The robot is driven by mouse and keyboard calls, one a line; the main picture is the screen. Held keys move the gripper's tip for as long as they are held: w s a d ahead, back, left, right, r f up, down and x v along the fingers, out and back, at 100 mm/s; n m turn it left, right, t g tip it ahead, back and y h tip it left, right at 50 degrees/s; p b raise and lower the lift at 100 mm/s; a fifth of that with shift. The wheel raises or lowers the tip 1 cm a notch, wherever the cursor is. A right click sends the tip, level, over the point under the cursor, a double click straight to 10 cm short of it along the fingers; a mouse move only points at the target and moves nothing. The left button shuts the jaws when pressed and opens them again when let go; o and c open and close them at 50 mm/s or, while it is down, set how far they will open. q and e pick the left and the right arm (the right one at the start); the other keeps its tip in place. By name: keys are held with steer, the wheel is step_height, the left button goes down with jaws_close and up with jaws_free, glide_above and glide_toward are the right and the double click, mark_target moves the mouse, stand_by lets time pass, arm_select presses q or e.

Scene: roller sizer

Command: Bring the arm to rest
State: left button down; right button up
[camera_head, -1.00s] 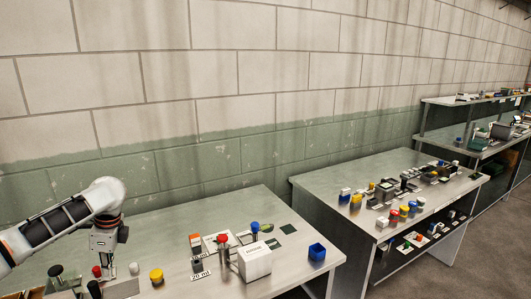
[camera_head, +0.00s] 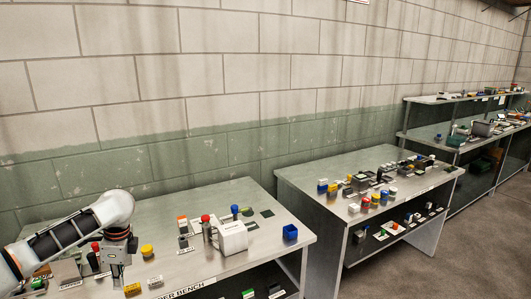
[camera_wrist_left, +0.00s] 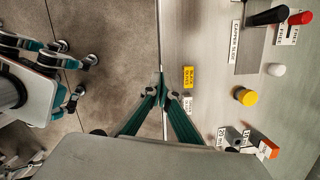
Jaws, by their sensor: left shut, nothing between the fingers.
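My left arm (camera_head: 75,232) comes in from the left over the near bench (camera_head: 215,270). My left gripper (camera_head: 120,284) points down at the bench's front edge, empty. In the left wrist view its two teal fingers meet at the tips (camera_wrist_left: 162,92), shut on nothing. Below the fingertips that view shows the bench edge and the floor beside it. My right gripper is not in view.
A yellow-topped piece (camera_head: 147,251) stands just right of the gripper. A white box (camera_head: 232,237) and a blue open cup (camera_head: 290,232) stand further right. A second bench (camera_head: 310,180) with many small parts follows beyond a gap. Open floor (camera_wrist_left: 105,60) shows beside the bench.

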arm_select(q)
steer(key=s+d+f+n+t+h, duration=0.25)
steer(key=s+d+f, duration=0.25)
steer(key=d+f, duration=0.75)
steer(key=s+d+f+n+t+h, duration=0.1)
steer(key=s+d+f+t+h, duration=0.2)
steer(key=d+f, duration=0.95)
steer(key=s+d+n+t+h, duration=0.15)
steer(key=s+d+n, duration=0.25)
steer(key=s, duration=0.4)
steer(key=s+a+r+n+t+y, duration=0.2)
steer(key=s+a, duration=0.4)
steer(key=s, duration=0.3)
steer(key=shift+s+a+n+t+y, duration=0.25)
steer(key=shift+n+t, duration=0.3)
steer(key=shift+t, duration=0.35)
steer(key=shift+d, duration=0.1)
